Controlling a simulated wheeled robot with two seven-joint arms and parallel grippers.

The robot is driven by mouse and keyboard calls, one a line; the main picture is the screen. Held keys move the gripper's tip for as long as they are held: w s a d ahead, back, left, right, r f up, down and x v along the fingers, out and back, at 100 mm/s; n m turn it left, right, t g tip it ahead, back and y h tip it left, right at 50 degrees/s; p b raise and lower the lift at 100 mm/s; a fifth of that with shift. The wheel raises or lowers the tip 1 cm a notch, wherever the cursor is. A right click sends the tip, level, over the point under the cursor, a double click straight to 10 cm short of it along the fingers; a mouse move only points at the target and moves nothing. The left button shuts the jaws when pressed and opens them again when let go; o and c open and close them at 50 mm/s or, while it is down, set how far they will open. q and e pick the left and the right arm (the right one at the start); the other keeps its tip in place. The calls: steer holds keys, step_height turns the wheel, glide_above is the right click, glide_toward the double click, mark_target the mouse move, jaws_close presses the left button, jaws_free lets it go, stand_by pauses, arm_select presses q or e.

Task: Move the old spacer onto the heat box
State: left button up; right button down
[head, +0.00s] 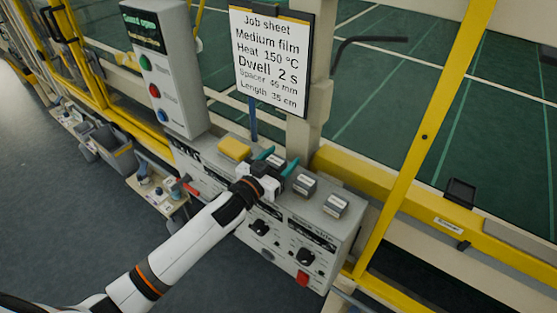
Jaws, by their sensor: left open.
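The heat box (318,238) is a long grey cabinet with knobs and a red button on its front. On its top are a yellow block (234,149) and two grey blocks with pale labels, one grey block (305,183) nearer the middle and another grey block (335,205) toward the right end. My left gripper (279,160) is over the box top, between the yellow block and the grey blocks. Its teal fingers are apart, and a small grey block (276,160) seems to show between them, partly hidden. I cannot tell which block is the old spacer. My right gripper is out of view.
A job sheet (270,58) hangs on a post behind the box, reading spacer 45 or 46 mm. A grey control panel (163,70) with coloured buttons stands at the left. Yellow frame bars (424,137) rise at the right. A small side table (160,194) stands left.

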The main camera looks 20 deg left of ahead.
arm_select(q)
steer(key=shift+r, duration=0.25)
steer(key=b+v, duration=0.3)
steer(key=v, duration=0.9)
steer(key=shift+f, duration=0.15)
